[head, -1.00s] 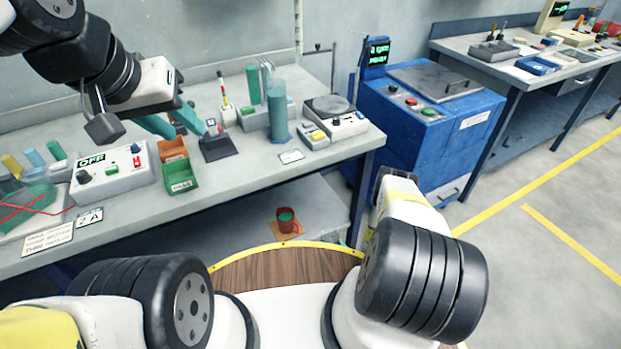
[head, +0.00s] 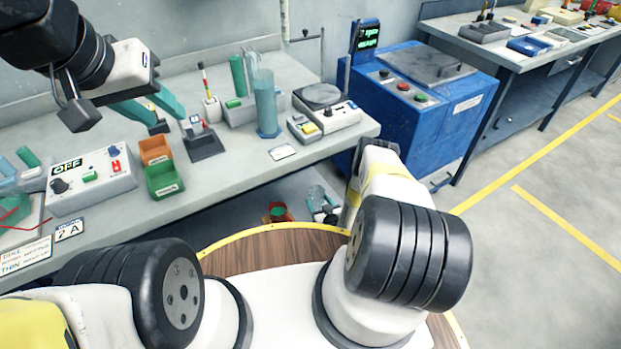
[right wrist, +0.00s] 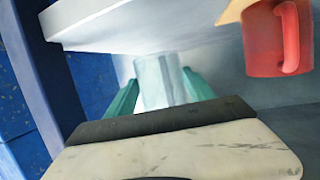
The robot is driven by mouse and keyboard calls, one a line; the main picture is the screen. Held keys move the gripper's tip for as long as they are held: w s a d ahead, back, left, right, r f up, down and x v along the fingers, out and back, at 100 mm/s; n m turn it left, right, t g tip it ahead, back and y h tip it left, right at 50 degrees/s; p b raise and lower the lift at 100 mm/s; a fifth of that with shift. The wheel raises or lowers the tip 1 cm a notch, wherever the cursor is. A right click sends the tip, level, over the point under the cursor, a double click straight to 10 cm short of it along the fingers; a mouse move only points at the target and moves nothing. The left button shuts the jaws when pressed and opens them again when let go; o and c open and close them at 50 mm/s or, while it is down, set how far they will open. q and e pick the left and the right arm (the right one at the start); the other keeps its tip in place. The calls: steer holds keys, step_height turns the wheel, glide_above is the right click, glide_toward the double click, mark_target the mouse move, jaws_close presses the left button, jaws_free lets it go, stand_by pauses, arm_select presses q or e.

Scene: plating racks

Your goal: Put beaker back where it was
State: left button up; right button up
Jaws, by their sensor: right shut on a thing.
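The clear glass beaker (head: 316,197) shows low beside the bench front, near the lower shelf, partly hidden by my right arm. In the right wrist view the beaker (right wrist: 160,78) sits between the two teal fingers of my right gripper (right wrist: 160,90), which is shut on it. Whether the beaker touches the shelf I cannot tell. My left gripper (head: 165,115) hangs over the bench with its teal fingers apart and nothing between them.
A red mug (head: 278,213) stands on the lower shelf left of the beaker; it also shows in the right wrist view (right wrist: 268,42). The bench (head: 235,175) holds a control box (head: 92,182), green bin (head: 164,181), tall cylinder (head: 266,105) and scale (head: 325,115). A blue machine (head: 425,110) stands right.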

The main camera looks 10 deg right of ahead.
mark_target(320, 208)
steer(key=shift+w, duration=0.35)
steer(key=shift+w+d+f, duration=0.1)
steer(key=shift+w+f, duration=0.1)
steer(key=shift+f, duration=0.75)
steer(key=shift+w+f, duration=0.15)
steer(key=shift+f, duration=0.75)
steer(key=o, duration=1.5)
steer(key=shift+f, duration=0.1)
steer(key=shift+o, duration=0.2)
steer(key=v, duration=1.2)
